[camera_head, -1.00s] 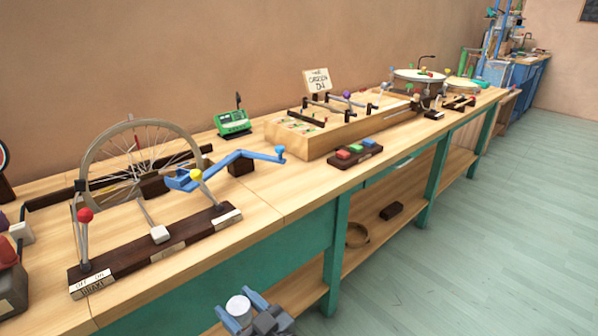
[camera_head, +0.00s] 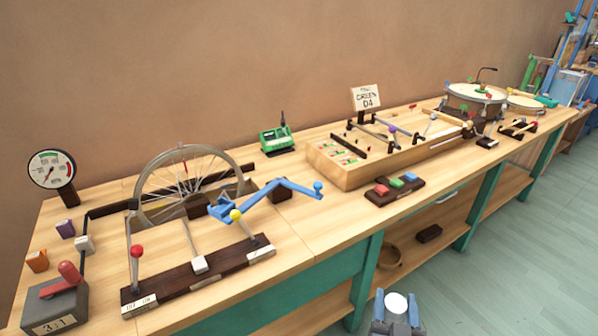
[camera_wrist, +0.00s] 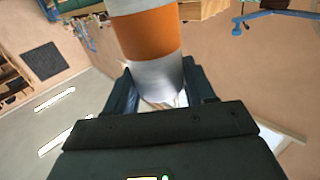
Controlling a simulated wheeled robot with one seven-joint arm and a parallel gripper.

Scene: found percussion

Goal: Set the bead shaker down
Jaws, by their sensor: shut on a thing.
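My gripper (camera_head: 397,312) is at the bottom of the head view, in front of the bench and over the floor side. It is shut on the bead shaker (camera_head: 397,302), whose round white end shows between the two blue fingers. In the wrist view the shaker (camera_wrist: 153,35) is a cylinder with a wide orange band and a grey-white end, held between the dark fingers (camera_wrist: 158,88). The shaker's far end is cut off by the top of the wrist view. The shaker is clear of the bench (camera_head: 330,231).
A wheel rig (camera_head: 183,187) with a blue crank (camera_head: 268,200) and a lever base (camera_head: 200,277) fill the near bench top. A wooden box (camera_head: 350,175) and a dark block with coloured buttons (camera_head: 394,190) stand farther right. Bare wood lies between crank and buttons. A lower shelf (camera_head: 408,260) runs below.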

